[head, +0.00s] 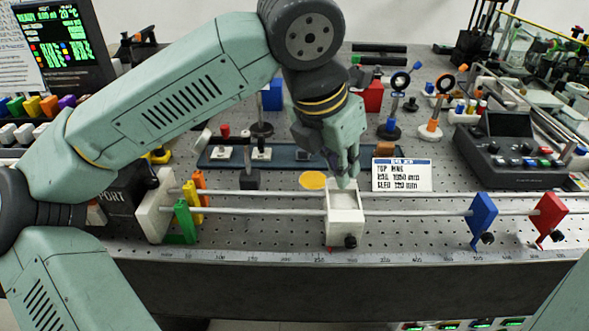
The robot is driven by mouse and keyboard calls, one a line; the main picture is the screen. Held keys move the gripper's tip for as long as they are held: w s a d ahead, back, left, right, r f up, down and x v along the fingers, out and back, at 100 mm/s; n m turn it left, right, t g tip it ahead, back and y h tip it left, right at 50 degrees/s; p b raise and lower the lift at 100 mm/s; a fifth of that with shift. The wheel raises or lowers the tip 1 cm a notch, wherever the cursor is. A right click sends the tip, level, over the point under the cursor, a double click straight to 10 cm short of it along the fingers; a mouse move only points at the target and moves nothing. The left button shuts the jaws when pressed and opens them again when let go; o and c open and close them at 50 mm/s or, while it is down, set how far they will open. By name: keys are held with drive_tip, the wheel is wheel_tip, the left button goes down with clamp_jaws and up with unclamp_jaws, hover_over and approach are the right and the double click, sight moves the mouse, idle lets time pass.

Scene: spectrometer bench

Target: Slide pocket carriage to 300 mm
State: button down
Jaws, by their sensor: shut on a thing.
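The pocket carriage (346,225) is a white open-topped box with a black knob on its lower right front. It sits on two parallel rails (415,212) near the bench's front edge, right of the white end block (154,206). My gripper (346,181) points down at the carriage's back part and is shut on it; the fingertips partly cover the contact. A small red pointer (330,250) shows under the carriage's lower left. The scale (270,256) runs along the bench front below the rails; its small numbers are hard to read.
Green (186,221), yellow and orange plates stand on the rails at left. A blue plate (484,218) and a red plate (548,217) stand at right. The rails between carriage and blue plate are clear. A white card (402,175) stands behind the rails.

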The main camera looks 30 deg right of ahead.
sight(339, 205)
drive_tip(key=shift+s+d, duration=0.5)
drive_tip(key=shift+d, duration=0.2)
drive_tip(key=shift+s+d, duration=0.5)
drive_tip(key=shift+d, duration=0.2)
drive_tip(key=c, duration=1.6)
unclamp_jaws()
drive_tip(key=v, duration=1.2)
